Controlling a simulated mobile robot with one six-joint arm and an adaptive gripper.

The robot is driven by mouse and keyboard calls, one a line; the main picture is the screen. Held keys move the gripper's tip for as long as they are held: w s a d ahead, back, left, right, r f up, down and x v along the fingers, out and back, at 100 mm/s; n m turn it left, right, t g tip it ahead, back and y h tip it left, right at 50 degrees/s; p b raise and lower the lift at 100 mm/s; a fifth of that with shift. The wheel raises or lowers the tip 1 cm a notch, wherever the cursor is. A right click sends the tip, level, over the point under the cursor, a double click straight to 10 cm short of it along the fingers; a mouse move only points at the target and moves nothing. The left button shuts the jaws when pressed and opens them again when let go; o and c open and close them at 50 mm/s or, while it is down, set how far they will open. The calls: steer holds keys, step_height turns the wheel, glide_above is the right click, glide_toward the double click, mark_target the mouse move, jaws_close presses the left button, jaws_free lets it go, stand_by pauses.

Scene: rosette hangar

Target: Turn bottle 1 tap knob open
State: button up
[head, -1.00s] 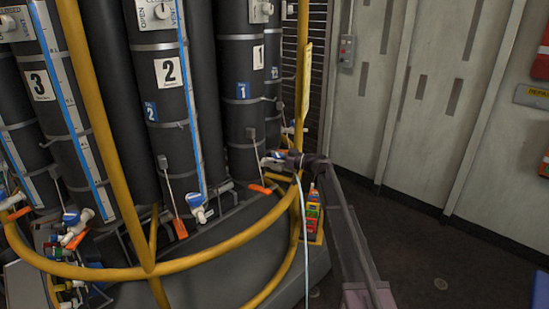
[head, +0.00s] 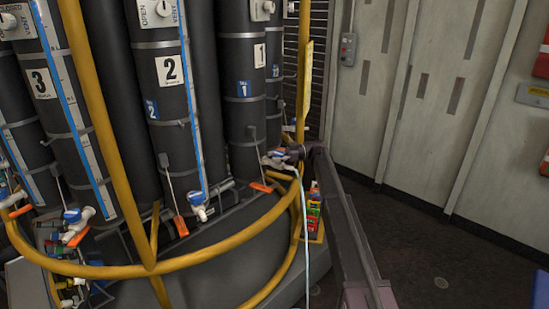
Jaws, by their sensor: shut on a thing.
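Bottle 1 (head: 243,100) is a tall dark cylinder with a white "1" label and a blue "1" tag, right of bottle 2 (head: 170,112). Its tap (head: 272,161) is at its foot, small and partly hidden by my gripper. My gripper (head: 282,157) is at the end of my arm, which comes up from the lower right. It is shut on the tap knob of bottle 1. The knob itself is mostly covered, and its turn angle cannot be told.
A yellow rail (head: 215,258) curves in front of the bottles, with an upright post (head: 302,70) close to my gripper. A pale hose (head: 304,235) hangs below the tap. Coloured items (head: 314,215) sit behind my arm. The floor at right is clear.

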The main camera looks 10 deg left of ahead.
steer(key=shift+s+d, duration=0.1)
stand_by(0.3)
steer(key=o, duration=0.9)
steer(key=v, duration=0.7)
steer(key=shift+w+d, duration=0.2)
steer(key=shift+w, duration=0.05)
